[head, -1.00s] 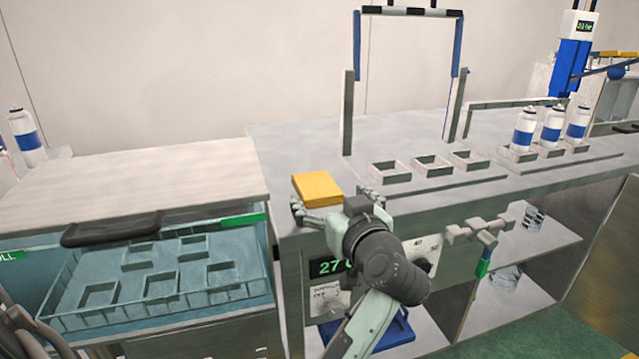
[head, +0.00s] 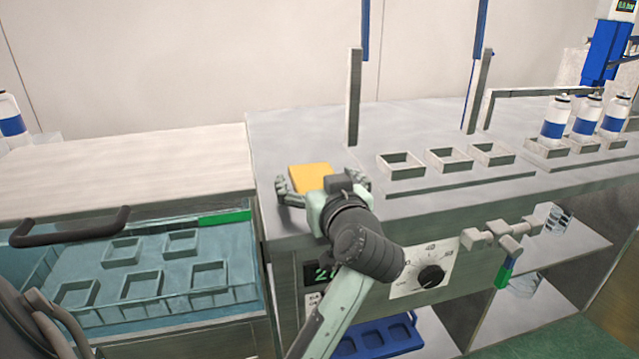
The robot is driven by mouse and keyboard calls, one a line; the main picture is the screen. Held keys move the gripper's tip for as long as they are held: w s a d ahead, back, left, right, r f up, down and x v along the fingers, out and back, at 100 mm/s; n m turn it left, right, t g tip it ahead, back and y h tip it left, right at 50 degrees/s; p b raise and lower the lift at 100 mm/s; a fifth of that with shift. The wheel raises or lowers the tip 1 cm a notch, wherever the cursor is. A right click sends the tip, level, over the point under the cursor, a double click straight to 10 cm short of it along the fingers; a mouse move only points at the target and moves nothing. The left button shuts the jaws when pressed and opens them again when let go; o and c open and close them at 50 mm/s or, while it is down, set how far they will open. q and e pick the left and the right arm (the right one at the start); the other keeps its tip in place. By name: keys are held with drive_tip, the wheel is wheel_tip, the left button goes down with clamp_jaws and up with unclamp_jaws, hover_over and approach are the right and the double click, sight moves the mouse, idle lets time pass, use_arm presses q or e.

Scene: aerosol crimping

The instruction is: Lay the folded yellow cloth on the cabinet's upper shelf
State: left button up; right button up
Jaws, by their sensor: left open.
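The folded yellow cloth (head: 309,176) lies flat on the grey metal bench top near its front left corner. My left gripper (head: 321,183) is open at the cloth's near side, with one finger on each side of it. The gripper body hides the cloth's near part, and I cannot tell whether the fingers touch it. Under the bench, to the right, is an open cabinet with a shelf (head: 572,247) that bears clear glass-like items. My right gripper is not in view.
Several square holders (head: 449,160) stand on the bench, and white-and-blue cans (head: 556,121) stand at its right. A blue tray (head: 378,338) sits low below. A glass-sided basin (head: 160,285) is at left.

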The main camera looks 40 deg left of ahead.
use_arm(q)
drive_tip(key=shift+r, duration=0.15)
drive_tip(key=c, duration=1.2)
